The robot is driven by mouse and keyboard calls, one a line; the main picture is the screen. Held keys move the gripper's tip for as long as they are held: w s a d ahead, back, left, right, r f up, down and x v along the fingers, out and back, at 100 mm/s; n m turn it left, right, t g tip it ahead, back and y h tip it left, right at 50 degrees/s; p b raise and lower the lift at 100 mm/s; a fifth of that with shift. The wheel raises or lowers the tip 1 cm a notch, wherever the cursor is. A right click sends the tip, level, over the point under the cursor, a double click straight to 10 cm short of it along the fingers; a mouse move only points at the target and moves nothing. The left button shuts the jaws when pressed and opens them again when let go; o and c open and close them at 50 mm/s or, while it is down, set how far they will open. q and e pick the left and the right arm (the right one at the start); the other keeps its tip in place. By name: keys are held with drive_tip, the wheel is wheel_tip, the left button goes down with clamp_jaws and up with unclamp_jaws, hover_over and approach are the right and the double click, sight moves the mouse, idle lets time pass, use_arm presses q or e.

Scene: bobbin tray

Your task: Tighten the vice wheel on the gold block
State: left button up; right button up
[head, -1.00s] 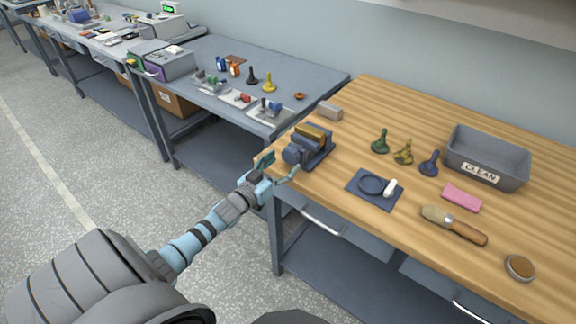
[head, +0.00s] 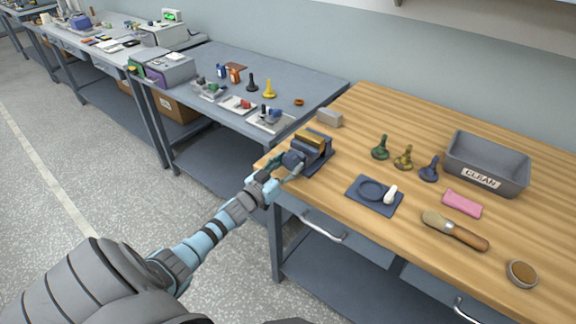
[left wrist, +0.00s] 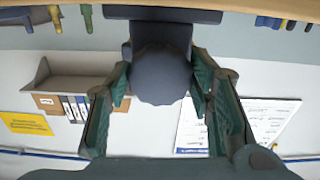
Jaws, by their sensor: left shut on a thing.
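The dark blue-grey vice (head: 318,158) stands at the left front corner of the wooden bench. The gold block (head: 311,138) sits between its jaws; I cannot tell how tightly. The vice wheel (head: 293,158) faces my left arm at the bench edge. My left gripper (head: 284,168) is at the wheel. In the left wrist view the round dark wheel (left wrist: 160,76) lies between the two green-padded fingers of the left gripper (left wrist: 160,95), which are shut on it. The gold block is not visible in that view. My right gripper is not in view.
A grey block (head: 330,117) lies behind the vice.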

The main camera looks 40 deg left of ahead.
use_arm(q)
drive_tip(key=m+b, duration=0.1)
drive_tip(key=m, duration=0.5)
drive_tip(key=shift+m, duration=0.4)
drive_tip(key=m, duration=0.3)
drive_tip(key=shift+a+b, duration=0.1)
drive_tip(key=shift+b, duration=0.2)
drive_tip(key=shift+m+b, duration=0.55)
drive_tip(key=shift+m, duration=1.65)
drive_tip(key=o, duration=1.2)
drive_tip(key=shift+c, duration=0.2)
drive_tip(key=shift+s, duration=0.1)
drive_tip(key=s, duration=1.2)
